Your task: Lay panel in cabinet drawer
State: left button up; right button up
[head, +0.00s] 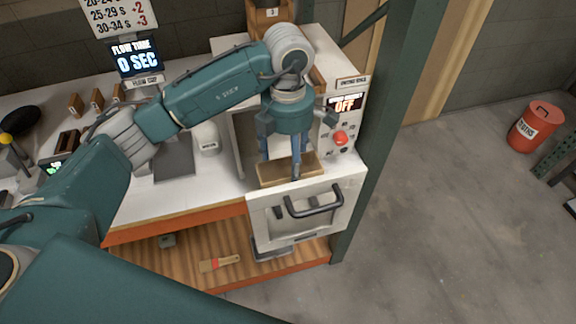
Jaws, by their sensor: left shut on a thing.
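The cabinet (354,118) is a white box at the right end of the bench, with a display reading OFF and a red knob on its front. Its white front with a dark handle (316,208) is at its lower part, toward me. My left gripper (281,174) points down over the opening behind this front. It is shut on the panel (268,178), a flat brown wooden piece, held level at the opening just behind the front's top edge. I cannot tell whether the panel touches the drawer floor. My right gripper is not in view.
The white bench top (150,205) carries small wooden blocks (97,98), a white container (207,138) and a FLOW TIME display (136,55). A red-handled brush (218,263) lies on the wooden shelf below. A green post stands right of the cabinet. A red bin (537,128) stands on open floor.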

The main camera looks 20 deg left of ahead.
aim_at(287, 172)
pick_arm(q)
jog(key=shift+f, duration=0.25)
jog(key=shift+s+f, duration=0.1)
jog(key=shift+f, duration=0.1)
notch_tip(287, 172, down, 4)
jog(key=shift+f+p, duration=0.1)
jog(key=shift+p, duration=0.65)
jog(key=o, duration=0.8)
jog(key=shift+b, duration=0.3)
jog(key=shift+c, duration=0.2)
jog(key=o, duration=0.4)
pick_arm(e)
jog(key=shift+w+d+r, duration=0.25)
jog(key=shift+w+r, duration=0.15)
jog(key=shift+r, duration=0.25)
